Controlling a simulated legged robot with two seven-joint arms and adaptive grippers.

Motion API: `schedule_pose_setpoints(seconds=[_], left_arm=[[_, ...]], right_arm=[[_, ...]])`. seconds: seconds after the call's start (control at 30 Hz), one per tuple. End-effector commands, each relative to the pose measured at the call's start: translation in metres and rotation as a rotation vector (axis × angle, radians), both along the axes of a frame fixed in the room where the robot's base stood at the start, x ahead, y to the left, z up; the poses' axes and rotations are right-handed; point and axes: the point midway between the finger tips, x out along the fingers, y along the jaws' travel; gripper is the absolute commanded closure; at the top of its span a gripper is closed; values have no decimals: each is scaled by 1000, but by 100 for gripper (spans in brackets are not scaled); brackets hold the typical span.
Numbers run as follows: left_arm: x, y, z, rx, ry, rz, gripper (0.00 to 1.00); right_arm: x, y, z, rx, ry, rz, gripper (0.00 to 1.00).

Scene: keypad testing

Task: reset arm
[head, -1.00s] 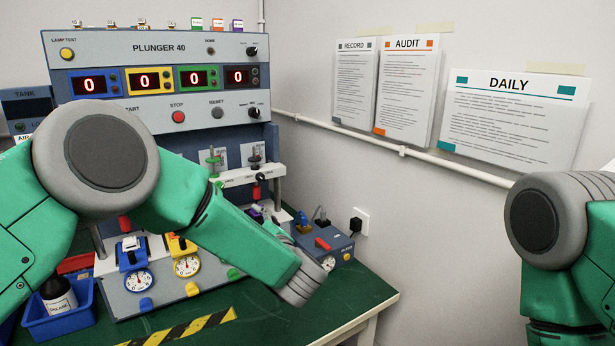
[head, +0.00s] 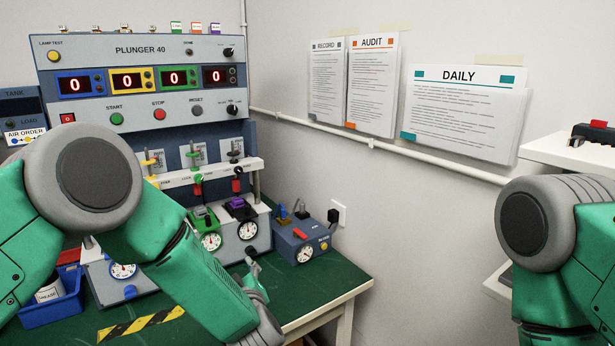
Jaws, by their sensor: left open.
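My left arm comes in from the left across the front of the plunger test machine (head: 140,80). My left gripper (head: 254,270) shows only in part beyond the grey wrist, over the green table (head: 330,285), apart from the dials. It is open, and I see nothing held in it. My right arm stands at the right edge, and its gripper is out of the frame. The machine's four-colour displays read 0.
A blue-grey box (head: 300,238) with a dial and red lever sits right of the machine. A blue bin (head: 52,300) with a bottle stands at lower left. Papers (head: 465,110) hang on the wall. A white shelf (head: 570,150) is at right. The table's right front is clear.

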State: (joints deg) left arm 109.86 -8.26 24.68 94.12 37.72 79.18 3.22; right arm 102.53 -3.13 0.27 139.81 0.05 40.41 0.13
Motion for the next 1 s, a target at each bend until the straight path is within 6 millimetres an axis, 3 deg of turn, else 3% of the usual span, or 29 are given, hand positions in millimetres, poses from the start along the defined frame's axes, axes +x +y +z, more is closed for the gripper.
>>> schedule_pose_setpoints(seconds=[0.17, 0.27, 0.4, 0.5, 0.63, 0.7, 0.8, 0.9, 1.0], left_arm=[[-38, 11, -69, 72, 183, -140, 56], [-75, 24, -118, 117, 331, -239, 56], [-154, 48, -187, 174, 593, -393, 56], [-219, 67, -224, 199, 786, -491, 56], [-306, 93, -253, 213, 1027, -600, 56], [-348, 105, -260, 209, 1140, -646, 56], [-396, 118, -262, 201, 1268, -696, 56], [-426, 126, -260, 192, 1347, -727, 56], [-440, 130, -259, 186, 1384, -742, 56]], right_arm=[[-1, 0, -10, 0, 1, 0, 60], [-1, 0, -16, 0, 1, 0, 60], [-1, 0, -26, 0, 1, 0, 60], [-1, 0, -32, 0, 1, 0, 60], [-1, 0, -40, 0, 1, 0, 60], [-1, 0, -43, 0, 1, 0, 60], [-1, 0, -47, 0, 1, 0, 60], [-1, 0, -48, 0, 1, 0, 60], [-1, 0, -49, 0, 1, 0, 60]])
